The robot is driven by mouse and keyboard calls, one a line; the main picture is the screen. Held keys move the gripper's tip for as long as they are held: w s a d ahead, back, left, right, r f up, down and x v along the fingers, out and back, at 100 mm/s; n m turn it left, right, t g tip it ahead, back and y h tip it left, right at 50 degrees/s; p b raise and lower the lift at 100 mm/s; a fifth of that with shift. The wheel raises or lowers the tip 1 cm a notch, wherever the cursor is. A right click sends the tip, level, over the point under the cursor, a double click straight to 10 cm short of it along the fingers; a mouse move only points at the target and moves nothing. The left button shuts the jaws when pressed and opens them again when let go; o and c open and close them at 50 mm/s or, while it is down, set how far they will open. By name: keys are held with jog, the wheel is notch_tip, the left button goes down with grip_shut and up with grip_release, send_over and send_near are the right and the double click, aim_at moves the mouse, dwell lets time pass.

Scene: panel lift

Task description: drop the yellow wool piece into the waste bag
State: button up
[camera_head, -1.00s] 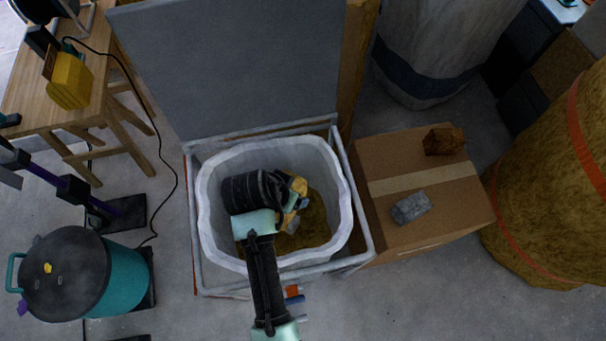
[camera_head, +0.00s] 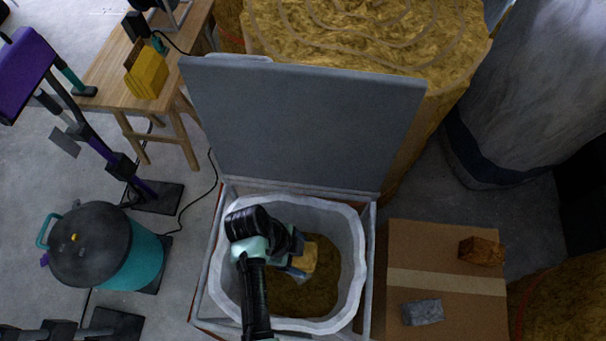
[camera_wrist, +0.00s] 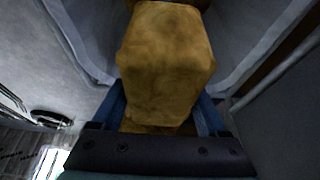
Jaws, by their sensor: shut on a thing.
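The yellow wool piece (camera_head: 310,258) is a blocky yellow-brown lump. My gripper (camera_head: 298,266) is shut on it, and in the wrist view the blue fingers lie on either side of the wool piece (camera_wrist: 165,65). The waste bag (camera_head: 359,250) is a white, wavy-rimmed liner standing open in a grey frame. In the head view my gripper and the piece are over the bag's opening. Brown material (camera_head: 305,298) covers the bag's bottom. The exact height of the piece above it is hard to tell.
A raised grey panel (camera_head: 300,130) stands behind the bag. A cardboard box (camera_head: 445,280) at right carries a brown lump (camera_head: 482,250) and a grey lump (camera_head: 423,312). A teal lidded canister (camera_head: 130,265) and a wooden bench (camera_head: 110,85) stand at left.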

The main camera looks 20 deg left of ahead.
notch_tip(320, 180, down, 5)
jog(key=b, duration=0.4)
jog(key=shift+f, duration=0.2)
jog(key=o, duration=1.2)
jog(key=shift+r, duration=0.1)
jog(key=v, duration=1.2)
jog(key=shift+r, duration=0.15)
jog(key=shift+a+r, duration=0.15)
jog(key=shift+r, duration=0.15)
jog(key=shift+s, duration=0.1)
